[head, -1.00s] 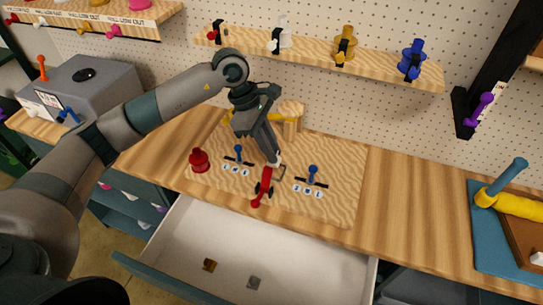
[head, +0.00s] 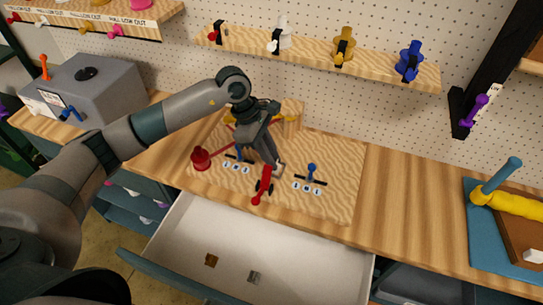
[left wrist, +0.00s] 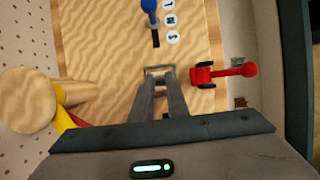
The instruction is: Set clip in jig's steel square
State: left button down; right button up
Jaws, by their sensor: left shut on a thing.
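My left gripper (head: 277,170) points down at the wooden jig board (head: 335,200), just behind the red toggle clamp (head: 264,184). Its fingers are shut on a small pale grey piece that looks like the clip (left wrist: 158,71), mostly hidden by the fingertips. The jig's steel square is not clear; the fingertips cover the spot beside the clamp where an outline showed. I cannot tell whether the clip touches the board. The red clamp (left wrist: 222,72) lies right of the fingertips in the left wrist view. My right gripper is not in view.
The open drawer (head: 290,240) in front holds a brown piece (head: 211,260) and a grey piece (head: 254,277).

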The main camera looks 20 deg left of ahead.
pick_arm(q)
jog(key=c, duration=2)
grip_release()
jog(key=shift+r, duration=0.15)
jog(key=shift+w+a+r, duration=0.1)
jog(key=shift+a+r, duration=0.1)
jog(key=shift+r, duration=0.05)
jog(key=b+v, duration=0.5)
jog(key=v, duration=0.6)
jog(key=shift+r, duration=0.15)
